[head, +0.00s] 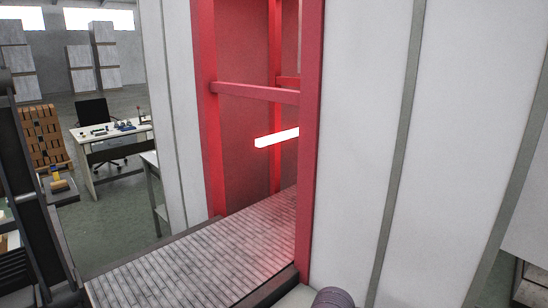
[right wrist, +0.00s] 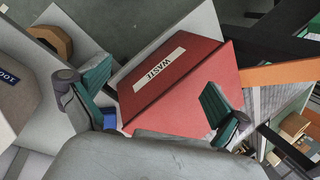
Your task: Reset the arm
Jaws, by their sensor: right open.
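My right gripper (right wrist: 156,82) shows in the right wrist view with its two teal-padded fingers spread wide. Nothing is held between them. A red box (right wrist: 170,100) with a white label reading "WASTE" lies beyond the fingers and fills the gap between them in the picture. The fingers appear apart from the box, though the distance is hard to judge. A rounded grey part at the bottom edge of the head view seems to be my arm. My left gripper is in neither view.
In the head view, a slatted conveyor (head: 190,262) runs into a red frame (head: 309,150) with a glowing bar (head: 277,137), between pale panels (head: 360,140). The right wrist view shows a brown ring (right wrist: 50,32).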

